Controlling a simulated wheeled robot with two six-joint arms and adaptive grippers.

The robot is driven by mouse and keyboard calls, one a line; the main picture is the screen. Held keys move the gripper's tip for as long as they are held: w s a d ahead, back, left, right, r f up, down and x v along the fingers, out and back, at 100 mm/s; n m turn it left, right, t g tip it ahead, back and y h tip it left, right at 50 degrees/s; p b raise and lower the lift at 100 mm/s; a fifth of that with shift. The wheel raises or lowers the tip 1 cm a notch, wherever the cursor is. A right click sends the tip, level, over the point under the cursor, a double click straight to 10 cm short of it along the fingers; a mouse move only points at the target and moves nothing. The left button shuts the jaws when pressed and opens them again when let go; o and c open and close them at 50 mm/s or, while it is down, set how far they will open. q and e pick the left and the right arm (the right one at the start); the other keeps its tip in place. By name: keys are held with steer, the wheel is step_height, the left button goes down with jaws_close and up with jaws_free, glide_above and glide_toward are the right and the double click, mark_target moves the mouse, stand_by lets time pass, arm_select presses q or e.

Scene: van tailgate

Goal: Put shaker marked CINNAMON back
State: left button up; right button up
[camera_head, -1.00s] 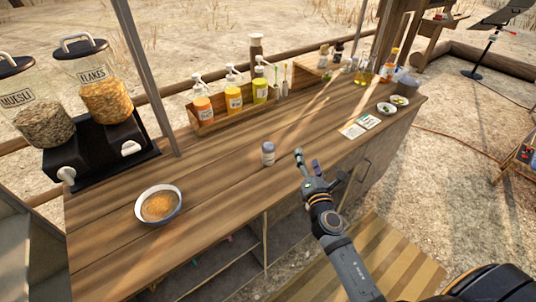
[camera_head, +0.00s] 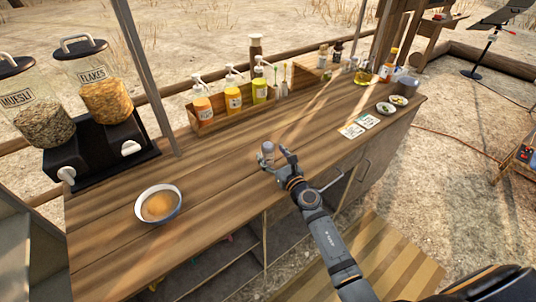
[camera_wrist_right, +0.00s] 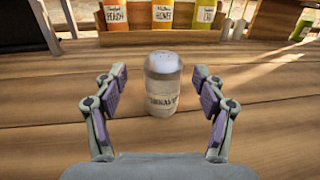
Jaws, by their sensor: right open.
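The shaker (camera_head: 267,149) stands upright on the wooden counter, with a grey cap and a pale label. In the right wrist view the shaker (camera_wrist_right: 163,84) stands between the two purple-padded fingers, with a gap on each side; its label is only partly readable. My right gripper (camera_head: 274,160) is open around the shaker, and its fingers also show in the right wrist view (camera_wrist_right: 160,100). My left gripper is not in view.
A wooden rack (camera_head: 207,128) of pump bottles stands behind the shaker. A bowl of brown powder (camera_head: 160,204) sits at left, near the cereal dispensers (camera_head: 105,95). Cards (camera_head: 353,131) and small dishes (camera_head: 385,108) lie at right. The counter between is mostly clear.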

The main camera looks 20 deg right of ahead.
mark_target(271, 152)
steer(key=w, duration=0.4)
steer(key=shift+w+a+f, duration=0.2)
steer(key=shift+a+f, duration=0.05)
steer(key=shift+s+r, duration=0.1)
steer(key=shift+s, duration=0.05)
steer(key=shift+c, duration=0.3)
steer(key=c, duration=1.2)
